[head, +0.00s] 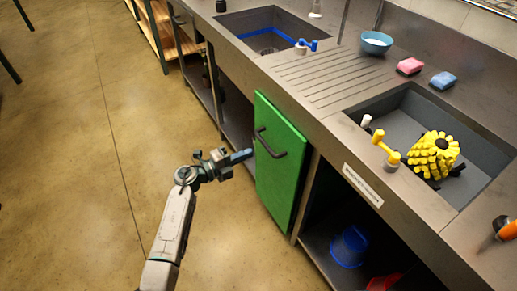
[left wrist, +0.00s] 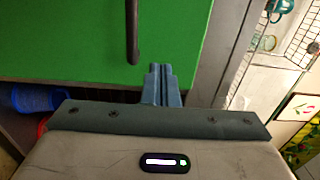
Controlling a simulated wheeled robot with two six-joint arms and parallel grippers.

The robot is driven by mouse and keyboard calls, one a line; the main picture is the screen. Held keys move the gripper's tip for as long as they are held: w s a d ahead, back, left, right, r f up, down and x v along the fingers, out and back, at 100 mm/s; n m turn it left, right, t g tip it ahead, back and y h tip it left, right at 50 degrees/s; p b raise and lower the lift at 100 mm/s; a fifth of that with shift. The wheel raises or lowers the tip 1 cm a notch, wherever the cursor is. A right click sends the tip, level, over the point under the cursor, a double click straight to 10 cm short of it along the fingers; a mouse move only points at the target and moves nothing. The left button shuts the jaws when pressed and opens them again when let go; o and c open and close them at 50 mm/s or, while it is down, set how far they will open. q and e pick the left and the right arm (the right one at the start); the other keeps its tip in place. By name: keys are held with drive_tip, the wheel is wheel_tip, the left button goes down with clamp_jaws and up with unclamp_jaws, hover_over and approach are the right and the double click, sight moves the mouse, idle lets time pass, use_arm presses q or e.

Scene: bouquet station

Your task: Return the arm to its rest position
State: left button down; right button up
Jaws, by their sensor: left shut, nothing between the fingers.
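My left arm comes up from the bottom of the head view. Its left gripper (head: 240,157) is shut and empty, in front of the green cabinet door (head: 281,186) and near its dark handle (head: 268,144). In the left wrist view the shut blue fingers (left wrist: 161,85) show beside the lower end of the dark handle (left wrist: 132,28), against the green door (left wrist: 60,45). I cannot tell whether the fingers touch the door. My right gripper is not in view.
The steel counter holds a sink (head: 408,112) with a yellow-and-black object (head: 434,153), a blue bowl (head: 376,42) and two sponges. A blue bucket (head: 349,246) stands in the open lower shelf. The floor (head: 90,150) at left is clear.

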use_arm(q)
drive_tip(key=s+a+f+n+t+y+p, duration=0.2)
drive_tip(key=s+a+f+n+y, duration=0.5)
drive_tip(key=a+f+n, duration=0.4)
drive_tip(key=s+a+f+n+t+y+p, duration=0.1)
drive_tip(key=s+a+f+n+y+p, duration=0.1)
drive_tip(key=s+a+f+n+y, duration=0.8)
drive_tip(key=s+f+n+g+p, duration=0.1)
drive_tip(key=s+f+g, duration=0.3)
drive_tip(key=s, duration=0.7)
drive_tip(key=s+f+n+g+p, duration=0.1)
drive_tip(key=s+f+n+g, duration=0.2)
drive_tip(key=s+f, duration=0.6)
drive_tip(key=s+a+f+n+g+h+p, duration=0.1)
drive_tip(key=s+f+n+g, duration=0.2)
drive_tip(key=s+f, duration=0.4)
drive_tip(key=s+g, duration=0.1)
drive_tip(key=s, duration=0.4)
drive_tip(key=shift+s+n+g, duration=0.3)
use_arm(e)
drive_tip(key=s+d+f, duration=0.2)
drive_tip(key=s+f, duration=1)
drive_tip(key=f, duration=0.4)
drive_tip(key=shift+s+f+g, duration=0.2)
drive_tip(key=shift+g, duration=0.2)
